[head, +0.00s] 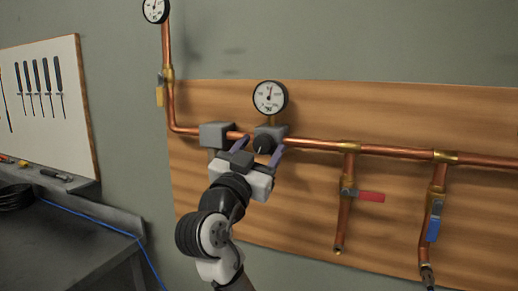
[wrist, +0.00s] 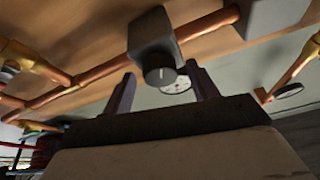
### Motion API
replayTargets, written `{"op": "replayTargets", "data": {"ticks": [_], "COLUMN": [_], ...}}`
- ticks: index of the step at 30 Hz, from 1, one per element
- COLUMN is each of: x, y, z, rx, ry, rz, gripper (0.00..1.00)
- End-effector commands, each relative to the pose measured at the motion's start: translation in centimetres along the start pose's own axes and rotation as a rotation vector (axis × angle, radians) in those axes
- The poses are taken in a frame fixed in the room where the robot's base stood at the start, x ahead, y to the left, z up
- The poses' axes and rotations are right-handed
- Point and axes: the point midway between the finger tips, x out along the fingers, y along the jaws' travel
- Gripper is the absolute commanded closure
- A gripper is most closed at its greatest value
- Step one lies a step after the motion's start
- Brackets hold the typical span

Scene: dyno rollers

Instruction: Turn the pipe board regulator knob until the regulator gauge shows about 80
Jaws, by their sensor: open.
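The regulator knob (head: 264,144) is a dark round knob on the front of a grey block on the copper pipe; it also shows in the wrist view (wrist: 160,75) with a pale mark on its face. The regulator gauge (head: 270,97) is a white dial above the block; its needle looks near upright, but the numbers are too small to read. In the wrist view the gauge (wrist: 176,86) is partly hidden behind the knob and a finger. My gripper (head: 259,150) is open, its fingers on either side of the knob. I cannot tell whether they touch it.
The wooden pipe board (head: 400,108) carries another grey block (head: 214,134) left of the regulator. A red-handled valve (head: 370,196) and a blue-handled valve (head: 434,222) hang to the right. A yellow-handled valve (head: 160,90) and second gauge (head: 155,10) are at upper left. A workbench (head: 85,235) stands at left.

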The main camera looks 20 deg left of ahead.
Motion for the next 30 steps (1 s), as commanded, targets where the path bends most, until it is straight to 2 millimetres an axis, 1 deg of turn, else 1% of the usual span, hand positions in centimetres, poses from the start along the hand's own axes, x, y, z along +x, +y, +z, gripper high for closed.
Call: {"op": "replayTargets", "data": {"ticks": [2, 12, 17, 23, 30], "x": [-0.02, -0.05, -0.06, -0.06, -0.04], "y": [-0.01, -0.01, -0.01, 0.08, 0.15], "z": [-0.01, -0.02, -0.02, -0.06, -0.11], "rx": [0.0, 0.0, -0.006, -0.057, -0.206], "ry": [0.0, 0.0, 0.0, -0.001, -0.009], "rz": [0.0, 0.0, -0.003, -0.024, -0.085], "gripper": [0.41, 0.86, 0.86, 0.86, 0.86]}}
